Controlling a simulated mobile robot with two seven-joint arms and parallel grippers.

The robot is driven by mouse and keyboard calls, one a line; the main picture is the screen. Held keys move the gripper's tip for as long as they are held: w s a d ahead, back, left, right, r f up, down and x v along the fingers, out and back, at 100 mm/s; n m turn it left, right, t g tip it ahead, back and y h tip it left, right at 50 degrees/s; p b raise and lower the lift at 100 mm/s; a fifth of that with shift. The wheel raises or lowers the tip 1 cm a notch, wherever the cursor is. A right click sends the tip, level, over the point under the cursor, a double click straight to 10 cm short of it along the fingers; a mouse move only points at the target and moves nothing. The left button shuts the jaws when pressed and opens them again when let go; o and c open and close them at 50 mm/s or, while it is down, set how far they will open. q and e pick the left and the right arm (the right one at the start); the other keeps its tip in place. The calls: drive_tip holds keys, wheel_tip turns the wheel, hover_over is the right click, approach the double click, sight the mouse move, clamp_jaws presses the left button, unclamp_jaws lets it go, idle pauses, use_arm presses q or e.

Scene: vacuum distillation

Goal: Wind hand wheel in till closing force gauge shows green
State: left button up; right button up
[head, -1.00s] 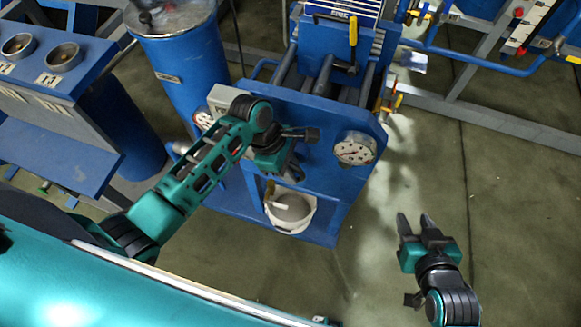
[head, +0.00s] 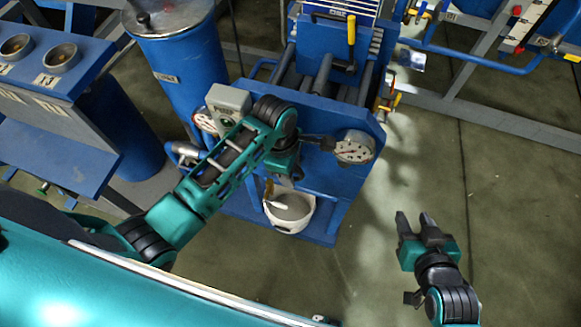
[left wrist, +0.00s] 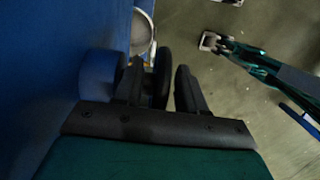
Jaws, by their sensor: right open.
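The blue press-like machine (head: 330,165) has a round white gauge (head: 354,147) on the right of its front panel; I cannot read its needle or colours. A second gauge (head: 205,121) at the panel's left is partly covered by my left arm. My left gripper (head: 287,173) is at the middle of the panel. In the left wrist view its fingers (left wrist: 160,90) are apart, with a dark rounded part (left wrist: 161,76), perhaps of the hand wheel, between them and a gap to the right finger. The wheel is otherwise hidden. My right gripper (head: 415,222) is open and empty over the floor.
A white bucket (head: 290,212) stands low on the machine's front ledge. A grey box (head: 228,98) sits at the panel's upper left. A blue drum (head: 185,70) is behind left, a blue console (head: 60,80) further left. The floor at right is clear.

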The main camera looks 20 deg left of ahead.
use_arm(q)
drive_tip(key=shift+r, duration=0.1)
drive_tip(key=r, duration=0.4)
drive_tip(key=a+r, duration=0.1)
drive_tip(key=r, duration=0.3)
drive_tip(key=a+r, duration=0.1)
drive_tip(key=r, duration=0.3)
drive_tip(key=shift+r, duration=0.3)
idle(0.8)
